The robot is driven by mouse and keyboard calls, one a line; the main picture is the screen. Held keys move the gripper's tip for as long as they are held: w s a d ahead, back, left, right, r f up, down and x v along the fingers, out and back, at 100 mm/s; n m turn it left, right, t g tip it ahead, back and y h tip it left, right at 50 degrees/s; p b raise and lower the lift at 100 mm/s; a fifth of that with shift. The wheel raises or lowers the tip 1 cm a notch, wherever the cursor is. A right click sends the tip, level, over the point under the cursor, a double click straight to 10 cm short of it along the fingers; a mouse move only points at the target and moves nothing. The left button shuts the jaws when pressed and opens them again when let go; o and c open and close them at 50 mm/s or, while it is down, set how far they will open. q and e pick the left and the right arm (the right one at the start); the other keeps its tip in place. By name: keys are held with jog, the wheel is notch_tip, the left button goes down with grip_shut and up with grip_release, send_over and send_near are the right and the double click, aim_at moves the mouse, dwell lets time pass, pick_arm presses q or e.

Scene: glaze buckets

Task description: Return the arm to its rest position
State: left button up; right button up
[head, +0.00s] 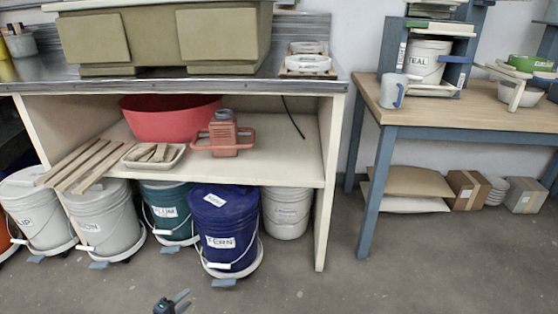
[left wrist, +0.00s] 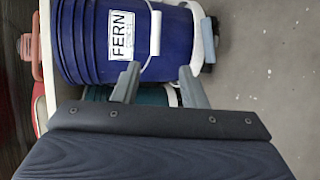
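My left gripper (head: 174,302) shows at the bottom of the head view, low over the floor in front of the buckets. In the left wrist view its two grey fingers (left wrist: 158,86) stand apart with nothing held between them. Beyond them is the blue bucket labelled FERN (head: 224,228), which also shows in the left wrist view (left wrist: 85,45). The fingers overlap the lower part of the bucket in that view; I see no clear contact. My right gripper is in neither view.
Grey buckets (head: 102,215), a teal bucket (head: 168,208) and a white bucket (head: 288,212) stand under the bench (head: 335,150). Wooden sticks (head: 75,165) stick out over the shelf edge. A table (head: 480,118) stands at the right. The floor (head: 420,270) in front is clear.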

pick_arm(q)
jog(key=d+r+m+g+h, duration=0.2)
jog(key=d+r+m+g, duration=0.15)
jog(key=r, duration=0.45)
jog(key=d+r+m+g+h, duration=0.2)
jog(key=d+r+m, duration=0.15)
jog(key=r, duration=0.45)
jog(key=s+d+r+m+g+y, duration=0.4)
jog(key=s+r, duration=0.4)
jog(key=r, duration=0.6)
jog(key=s+d+r+m+y, duration=0.1)
jog(key=s+d+r+y, duration=0.1)
jog(key=s+r, duration=0.9)
jog(key=s+n+t+y, duration=0.1)
jog(key=s+y, duration=0.1)
jog(key=s, duration=1.5)
notch_tip(320, 180, up, 34)
jog(key=p, duration=3.5)
jog(key=shift+s+a+r, duration=0.2)
jog(key=shift+s+a, duration=0.05)
